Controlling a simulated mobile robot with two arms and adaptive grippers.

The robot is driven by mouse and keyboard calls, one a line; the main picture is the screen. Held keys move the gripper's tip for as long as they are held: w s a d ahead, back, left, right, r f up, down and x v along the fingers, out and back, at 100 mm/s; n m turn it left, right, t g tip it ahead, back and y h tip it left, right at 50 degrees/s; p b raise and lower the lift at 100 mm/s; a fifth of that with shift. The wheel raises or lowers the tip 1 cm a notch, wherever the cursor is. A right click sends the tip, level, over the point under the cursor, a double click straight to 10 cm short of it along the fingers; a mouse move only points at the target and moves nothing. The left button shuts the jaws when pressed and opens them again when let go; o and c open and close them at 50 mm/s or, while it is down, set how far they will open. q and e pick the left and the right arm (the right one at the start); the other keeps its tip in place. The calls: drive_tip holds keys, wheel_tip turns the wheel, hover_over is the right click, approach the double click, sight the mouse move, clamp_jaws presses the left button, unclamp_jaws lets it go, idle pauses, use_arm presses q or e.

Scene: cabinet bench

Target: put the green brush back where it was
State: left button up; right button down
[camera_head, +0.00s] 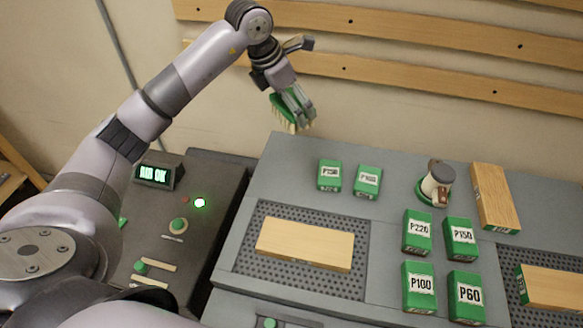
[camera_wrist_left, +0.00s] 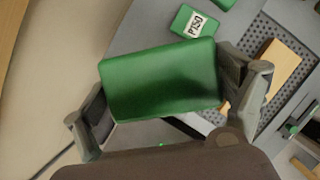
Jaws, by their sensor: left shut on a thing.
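The green brush (camera_head: 282,113) with pale bristles is held in my left gripper (camera_head: 298,112), in the air above the back edge of the bench near the wall. In the left wrist view the brush's green back (camera_wrist_left: 160,80) fills the space between the two fingers of my left gripper (camera_wrist_left: 165,98), which press on its ends. The bristles point down in the head view and are hidden in the wrist view. My right gripper is not in view.
On the grey bench (camera_head: 300,175) stand several labelled green blocks (camera_head: 417,232), a sander-like tool (camera_head: 437,184) and an upright wooden block (camera_head: 494,196). Wooden boards (camera_head: 305,243) lie on perforated panels. A control box with a lit display (camera_head: 154,175) is at left. Wooden rails (camera_head: 400,76) line the wall.

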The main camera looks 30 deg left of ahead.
use_arm(q)
wheel_tip(320, 180, down, 19)
drive_tip(key=p, duration=0.4)
drive_tip(key=shift+r, duration=0.1)
drive_tip(key=shift+f+p, duration=0.3)
drive_tip(key=shift+f, duration=0.15)
drive_tip(key=shift+f, duration=0.1)
drive_tip(key=o, duration=0.7)
drive_tip(key=shift+o, duration=0.2)
